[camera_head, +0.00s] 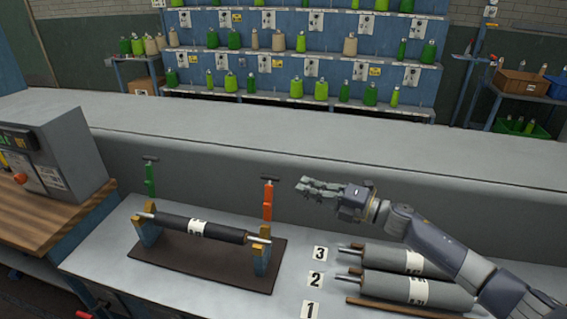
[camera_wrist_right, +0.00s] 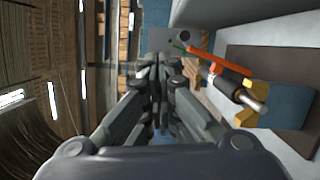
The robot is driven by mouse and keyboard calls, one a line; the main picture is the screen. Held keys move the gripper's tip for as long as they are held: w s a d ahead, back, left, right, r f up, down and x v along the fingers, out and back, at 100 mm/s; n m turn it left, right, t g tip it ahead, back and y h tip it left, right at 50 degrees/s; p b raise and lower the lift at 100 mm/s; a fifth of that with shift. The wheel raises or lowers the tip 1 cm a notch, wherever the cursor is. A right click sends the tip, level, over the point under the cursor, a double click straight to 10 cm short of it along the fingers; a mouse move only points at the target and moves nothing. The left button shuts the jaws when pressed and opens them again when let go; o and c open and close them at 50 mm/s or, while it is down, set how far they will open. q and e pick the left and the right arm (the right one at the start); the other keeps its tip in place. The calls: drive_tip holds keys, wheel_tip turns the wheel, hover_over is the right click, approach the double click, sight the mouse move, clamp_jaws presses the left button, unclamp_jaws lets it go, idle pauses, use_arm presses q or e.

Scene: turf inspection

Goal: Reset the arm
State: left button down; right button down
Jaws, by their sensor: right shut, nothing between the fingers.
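My right gripper (camera_head: 322,189) is in the head view above the grey work surface, right of the orange post. Its fingers are shut with nothing between them, and they point left. In the right wrist view the closed fingers (camera_wrist_right: 160,75) fill the middle. The gripper is apart from the black roller (camera_head: 200,228), which lies across two yellow-and-blue supports on a brown base plate (camera_head: 180,267). The roller also shows in the right wrist view (camera_wrist_right: 228,80). My left gripper is not in view.
A green post (camera_head: 150,178) and an orange post (camera_head: 268,200) stand by the roller stand. Grey rollers (camera_head: 415,288) lie at the right, beside number cards 1, 2 and 3 (camera_head: 320,254). A grey control box (camera_head: 55,150) stands at the left.

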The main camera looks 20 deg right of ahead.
drive_tip(key=s+a+f+m+h, duration=0.4)
drive_tip(key=s+f+m+h, duration=0.75)
drive_tip(key=m, duration=0.75)
drive_tip(key=s+a+f+m+g, duration=0.1)
drive_tip(key=s+f+m+g, duration=0.35)
drive_tip(key=s, duration=0.75)
drive_tip(key=s+a+f+m+g, duration=0.25)
drive_tip(key=s+f+g, duration=0.3)
drive_tip(key=s, duration=0.75)
wheel_tip(320, 180, down, 28)
drive_tip(key=s+d+f+g+b, duration=0.1)
drive_tip(key=s+b, duration=0.1)
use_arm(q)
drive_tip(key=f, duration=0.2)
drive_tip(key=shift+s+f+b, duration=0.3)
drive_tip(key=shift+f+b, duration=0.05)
use_arm(e)
drive_tip(key=s+d+f+g+h, duration=0.1)
drive_tip(key=s+d+f, duration=0.2)
drive_tip(key=s+f, duration=1.2)
drive_tip(key=shift+s, duration=0.6)
